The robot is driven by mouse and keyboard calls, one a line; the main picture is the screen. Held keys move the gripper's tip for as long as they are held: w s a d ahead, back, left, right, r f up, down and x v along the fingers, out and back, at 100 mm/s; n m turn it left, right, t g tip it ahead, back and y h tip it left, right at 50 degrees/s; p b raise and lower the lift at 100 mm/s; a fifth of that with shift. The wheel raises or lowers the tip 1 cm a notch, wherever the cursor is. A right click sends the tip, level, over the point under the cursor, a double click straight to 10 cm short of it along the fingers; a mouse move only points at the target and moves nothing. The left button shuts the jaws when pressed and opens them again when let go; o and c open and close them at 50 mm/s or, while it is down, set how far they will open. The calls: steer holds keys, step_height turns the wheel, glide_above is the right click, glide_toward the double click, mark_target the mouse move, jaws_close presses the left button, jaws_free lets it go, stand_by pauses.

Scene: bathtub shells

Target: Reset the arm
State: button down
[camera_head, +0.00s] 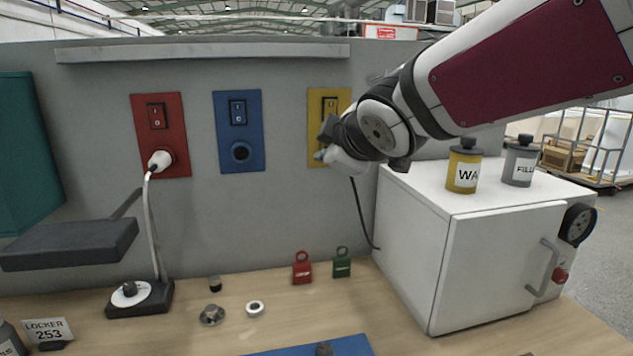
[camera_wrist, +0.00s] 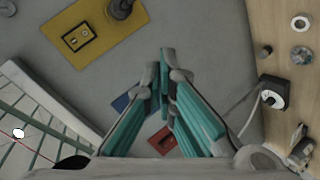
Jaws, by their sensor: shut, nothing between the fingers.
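My gripper (camera_head: 326,143) is raised in front of the grey wall, at the yellow switch panel (camera_head: 316,103), and covers part of it in the head view. In the wrist view the teal fingers of my gripper (camera_wrist: 160,72) are closed together with nothing between them. The yellow panel also shows in the wrist view (camera_wrist: 95,35), with a dark round part (camera_wrist: 121,8) on it at the top edge. Whether the fingers touch the panel I cannot tell.
A white cabinet (camera_head: 400,240) carries a yellow canister (camera_head: 464,170) and a grey canister (camera_head: 520,163) below my arm. A blue panel (camera_head: 252,100) and red panel (camera_head: 146,110) are to the left.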

steer(key=s+d+f+m+g+h, duration=0.2)
steer(key=s+d+f+m, duration=0.15)
steer(key=s+d, duration=0.3)
steer(key=s+d+f+m+g+h, duration=0.1)
steer(key=s+d+f+m+h, duration=0.1)
steer(key=s+d+m, duration=0.35)
steer(key=s+d+f+m+g, duration=0.2)
steer(key=s+f+m, duration=0.1)
steer(key=s, duration=0.6)
steer(key=s+d+f+m+g, duration=0.3)
steer(key=s+f, duration=0.3)
steer(key=s, duration=0.3)
steer(key=shift+s+d, duration=0.15)
steer(key=shift+s, duration=0.2)
